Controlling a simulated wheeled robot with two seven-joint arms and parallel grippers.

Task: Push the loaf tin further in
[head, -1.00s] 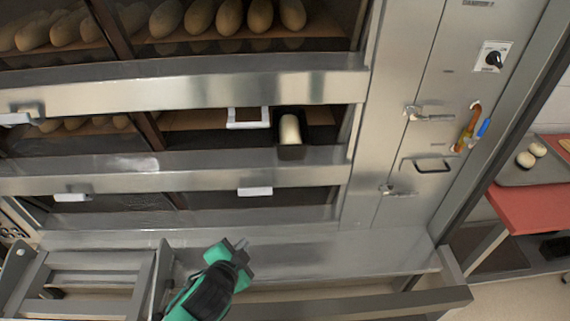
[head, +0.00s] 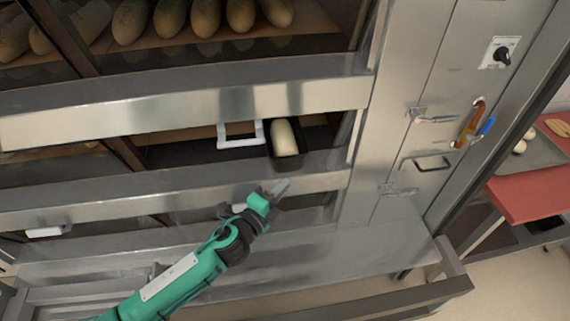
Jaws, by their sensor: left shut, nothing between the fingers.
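The loaf tin (head: 288,163) is dark and holds a pale loaf (head: 284,137). It sits in the middle deck opening near its right end, with its near end at the front edge. My left gripper (head: 283,188) is shut and empty. In the picture it is just below the tin, in front of the steel face under the opening, and apart from the tin. My left arm comes in from the lower left. My right gripper is not in view.
A white handle frame (head: 240,134) stands close to the left of the tin. The upper deck holds several loaves (head: 207,17). A steel rail (head: 420,300) runs along the lower front. At right are a control panel knob (head: 503,56) and a red board (head: 527,192).

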